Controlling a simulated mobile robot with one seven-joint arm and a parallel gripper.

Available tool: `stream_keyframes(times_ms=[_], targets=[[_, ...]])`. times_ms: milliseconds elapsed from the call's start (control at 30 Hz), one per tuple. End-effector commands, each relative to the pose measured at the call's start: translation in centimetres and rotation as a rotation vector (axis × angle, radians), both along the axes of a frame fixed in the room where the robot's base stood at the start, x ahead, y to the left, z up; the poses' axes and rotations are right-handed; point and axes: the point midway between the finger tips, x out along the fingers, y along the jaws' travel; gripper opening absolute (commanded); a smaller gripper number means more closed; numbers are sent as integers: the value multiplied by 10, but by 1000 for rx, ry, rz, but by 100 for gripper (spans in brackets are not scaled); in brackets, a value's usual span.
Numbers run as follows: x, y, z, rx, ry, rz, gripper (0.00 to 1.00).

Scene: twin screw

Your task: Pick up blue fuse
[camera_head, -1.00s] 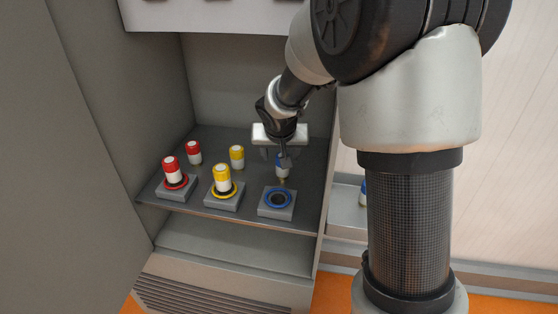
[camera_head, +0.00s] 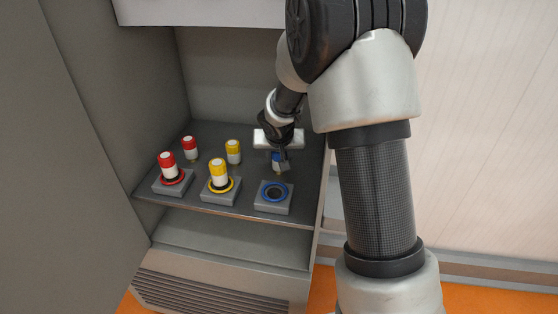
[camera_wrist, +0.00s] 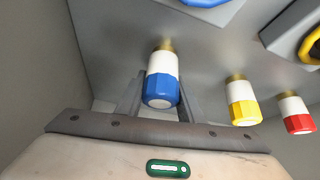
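The blue fuse (camera_head: 277,159) has a blue cap, a white body and a brass end. It is at the right of the back row on the grey shelf. My gripper (camera_head: 281,158) points down over it from behind the blue-ringed base. In the wrist view, the blue fuse (camera_wrist: 162,82) sits between the two fingers (camera_wrist: 162,92), which appear to press on both its sides. Its brass end points away from the camera, toward the shelf. Whether the brass end is clear of the shelf cannot be told.
The base with a blue ring (camera_head: 274,195) is empty, in front of my gripper. Bases to its left hold a yellow fuse (camera_head: 219,172) and a red fuse (camera_head: 168,166). A spare yellow fuse (camera_head: 233,151) and red fuse (camera_head: 190,148) stand behind. A cabinet wall (camera_head: 318,190) borders the right.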

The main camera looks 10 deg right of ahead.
Motion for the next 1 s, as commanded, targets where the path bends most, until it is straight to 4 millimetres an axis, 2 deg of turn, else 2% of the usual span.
stream_keyframes(times_ms=[33,100,133,433,800,1000], targets=[[0,0,0,0,0,0,25],[0,0,0,0,0,0,13],[0,0,0,0,0,0,12],[1,0,7,2,-2,-2,12],[1,-1,76,2,-5,-3,12],[-3,-1,98,0,-1,3,12]])
